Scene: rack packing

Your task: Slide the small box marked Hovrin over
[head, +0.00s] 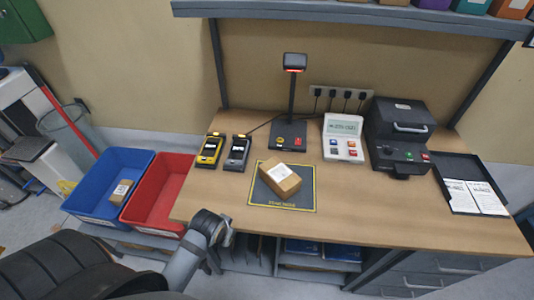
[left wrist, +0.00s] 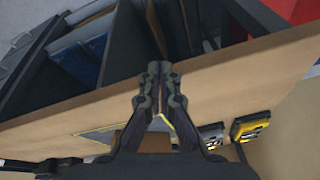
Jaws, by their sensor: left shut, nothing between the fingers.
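A small brown box (head: 289,187) with a white label sits askew on a dark mat (head: 305,200) with a yellow border, on the wooden table. The label is too small to read, so I cannot tell whether it says Hovrin. Another small labelled box (head: 121,188) lies in the blue bin. My left gripper (head: 229,235) is at the table's front edge, left of and nearer than the mat, apart from the box. In the left wrist view its fingers (left wrist: 160,72) are together and empty; part of a brown box (left wrist: 128,142) shows behind them. My right gripper is not in view.
Blue (head: 105,165) and red (head: 150,187) bins stand left of the table (head: 360,215). Two handheld scanners (head: 237,153), a lamp-like stand (head: 293,100), a keypad device (head: 343,140), a black machine (head: 398,130) and a black tray (head: 455,165) line the back and right. The table front right is clear.

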